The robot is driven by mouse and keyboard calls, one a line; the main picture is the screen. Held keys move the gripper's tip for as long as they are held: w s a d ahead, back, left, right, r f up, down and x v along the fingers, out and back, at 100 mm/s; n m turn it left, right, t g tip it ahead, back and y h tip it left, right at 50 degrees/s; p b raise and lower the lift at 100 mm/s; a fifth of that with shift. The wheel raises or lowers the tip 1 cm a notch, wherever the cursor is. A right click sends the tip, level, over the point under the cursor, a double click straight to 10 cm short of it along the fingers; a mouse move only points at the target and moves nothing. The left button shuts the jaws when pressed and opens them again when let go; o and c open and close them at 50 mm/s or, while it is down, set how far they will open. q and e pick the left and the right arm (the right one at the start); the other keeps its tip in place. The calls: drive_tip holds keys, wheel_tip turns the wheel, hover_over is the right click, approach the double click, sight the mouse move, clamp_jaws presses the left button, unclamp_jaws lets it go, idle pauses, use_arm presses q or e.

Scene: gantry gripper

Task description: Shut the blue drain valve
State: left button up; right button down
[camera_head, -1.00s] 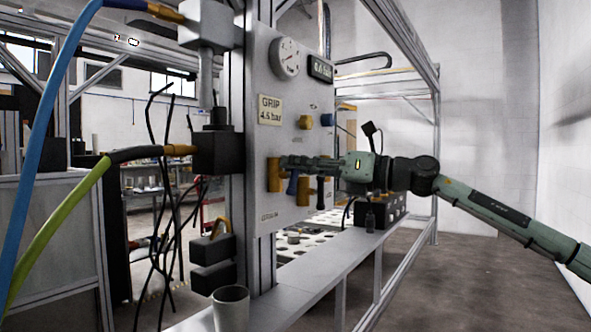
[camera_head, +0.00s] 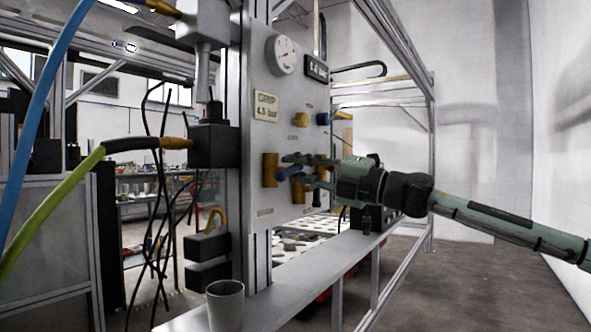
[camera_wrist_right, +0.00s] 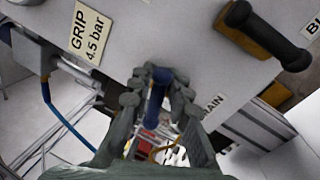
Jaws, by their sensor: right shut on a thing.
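The blue drain valve handle (camera_head: 289,172) is on the grey panel (camera_head: 283,125), between two brass valve bodies, the left one (camera_head: 270,170) and the right one (camera_head: 300,189). It slants nearly level in the head view. My right gripper (camera_head: 291,167) reaches in from the right and is shut on the handle. In the right wrist view the blue handle (camera_wrist_right: 155,97) sits between the fingers of the right gripper (camera_wrist_right: 157,88), beside a partly covered label ending in "RAIN" (camera_wrist_right: 212,107). The fingers hide part of the valve. My left gripper is not in view.
The panel carries a round gauge (camera_head: 285,55), a small display (camera_head: 317,69) and a "GRIP 4.5 bar" sign (camera_head: 266,107). A black handle (camera_wrist_right: 265,35) stands out nearby in the wrist view. A grey cup (camera_head: 226,305) stands on the ledge. The floor at right is clear.

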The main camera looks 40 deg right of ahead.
drive_tip(key=shift+f+m+h, duration=0.15)
drive_tip(key=shift+m+h, duration=0.15)
drive_tip(key=shift+m, duration=0.6)
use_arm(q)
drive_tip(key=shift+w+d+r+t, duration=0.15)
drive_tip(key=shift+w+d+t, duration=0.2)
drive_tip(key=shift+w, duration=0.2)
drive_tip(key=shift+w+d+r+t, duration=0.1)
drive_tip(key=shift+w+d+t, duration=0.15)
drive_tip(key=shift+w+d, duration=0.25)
use_arm(e)
drive_tip(key=shift+f+m, duration=0.15)
drive_tip(key=shift+m, duration=0.85)
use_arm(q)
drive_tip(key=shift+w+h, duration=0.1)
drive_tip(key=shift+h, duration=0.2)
use_arm(e)
drive_tip(key=shift+t+h, duration=0.3)
drive_tip(key=c, duration=1.5)
unclamp_jaws()
drive_tip(key=shift+c, duration=0.2)
wheel_tip(320, 180, up, 10)
